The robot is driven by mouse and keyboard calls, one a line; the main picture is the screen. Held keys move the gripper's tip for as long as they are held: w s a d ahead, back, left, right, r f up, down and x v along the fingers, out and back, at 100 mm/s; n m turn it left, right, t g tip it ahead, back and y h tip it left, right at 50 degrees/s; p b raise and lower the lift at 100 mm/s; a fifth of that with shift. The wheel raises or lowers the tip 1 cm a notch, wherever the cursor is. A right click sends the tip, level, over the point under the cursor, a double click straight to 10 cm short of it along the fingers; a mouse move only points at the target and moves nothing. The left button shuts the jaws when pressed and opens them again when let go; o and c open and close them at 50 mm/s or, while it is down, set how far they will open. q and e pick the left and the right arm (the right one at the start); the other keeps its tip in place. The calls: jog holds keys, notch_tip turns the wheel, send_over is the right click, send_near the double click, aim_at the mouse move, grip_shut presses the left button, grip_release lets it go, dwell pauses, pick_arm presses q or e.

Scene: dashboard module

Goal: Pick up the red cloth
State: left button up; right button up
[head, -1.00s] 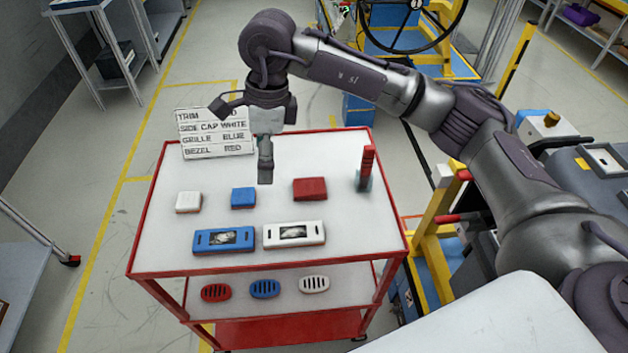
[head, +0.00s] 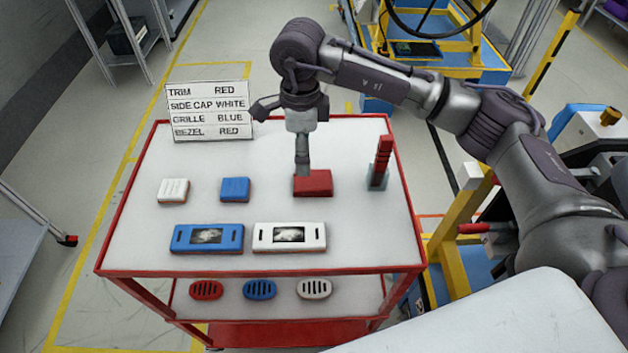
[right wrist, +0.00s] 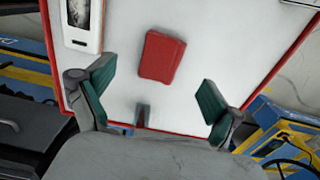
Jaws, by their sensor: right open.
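The red cloth (head: 316,184), a folded flat block, lies on the white top of the cart (head: 130,240), right of the middle. It also shows in the right wrist view (right wrist: 161,57), between and ahead of the two fingers. My right gripper (head: 302,168) is above the cloth's left back edge in the head view. In the right wrist view its teal-padded fingers (right wrist: 156,98) are wide apart with nothing between them. The gap down to the cloth is hard to judge. My left gripper is not in view.
Left of the cloth lie a blue block (head: 235,189) and a white block (head: 173,190). In front are a blue bezel (head: 180,238) and a white bezel (head: 318,236). A holder with red strips (head: 381,160) stands right. A sign (head: 210,110) stands at the back left.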

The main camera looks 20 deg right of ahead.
aim_at(305, 181)
notch_tip(305, 181, down, 4)
jog(key=shift+r, duration=0.2)
jog(key=shift+d+f+p, duration=0.1)
jog(key=shift+f+p, duration=0.45)
jog(key=shift+p, duration=0.05)
notch_tip(305, 181, down, 4)
jog(key=shift+r+p, duration=0.25)
jog(key=shift+p, duration=0.4)
jog(key=shift+w+f, duration=0.1)
jog(key=shift+f, duration=0.35)
jog(key=c, duration=1.2)
notch_tip(305, 181, up, 10)
jog(key=shift+r+b, duration=0.1)
jog(key=shift+b, duration=1.1)
jog(key=shift+c, duration=0.2)
